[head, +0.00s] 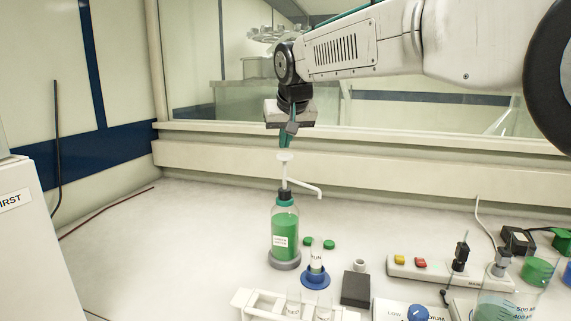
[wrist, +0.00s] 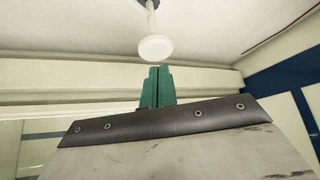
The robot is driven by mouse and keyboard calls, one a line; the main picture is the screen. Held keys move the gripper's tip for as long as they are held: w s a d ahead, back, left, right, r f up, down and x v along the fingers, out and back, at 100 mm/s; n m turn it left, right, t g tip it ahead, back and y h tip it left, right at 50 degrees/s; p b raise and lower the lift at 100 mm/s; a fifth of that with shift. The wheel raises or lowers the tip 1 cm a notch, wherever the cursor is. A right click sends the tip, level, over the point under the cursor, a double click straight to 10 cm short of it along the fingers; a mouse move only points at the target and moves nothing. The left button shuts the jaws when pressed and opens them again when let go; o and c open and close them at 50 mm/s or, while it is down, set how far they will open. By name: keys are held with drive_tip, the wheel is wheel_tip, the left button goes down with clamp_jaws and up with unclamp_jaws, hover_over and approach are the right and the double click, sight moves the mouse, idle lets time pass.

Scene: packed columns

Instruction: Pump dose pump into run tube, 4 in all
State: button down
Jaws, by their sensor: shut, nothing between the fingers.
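The dose pump (head: 285,232) is a clear bottle of green liquid with a black and teal collar. It stands upright in a grey ring base. Its white plunger head (head: 285,156) is on top, and its white spout bends to the right and down. The run tube (head: 316,262), labelled RUN, stands in a blue round holder (head: 316,277) to the right of the bottle. My gripper (head: 285,142) is shut and empty, with teal fingers pointing down just above the plunger head. In the wrist view the fingertips (wrist: 158,70) are close to the white plunger head (wrist: 154,47); contact is not clear.
Two green caps (head: 318,242) lie behind the run tube. A white tube rack (head: 268,303) is in front, with a dark block (head: 355,289) to its right. A power strip (head: 440,272) and a beaker (head: 500,295) are further right.

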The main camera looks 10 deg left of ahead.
sight(285, 155)
drive_tip(key=shift+f, duration=0.2)
drive_tip(key=shift+f, duration=1.8)
drive_tip(key=shift+r, duration=2)
drive_tip(key=shift+r, duration=2.5)
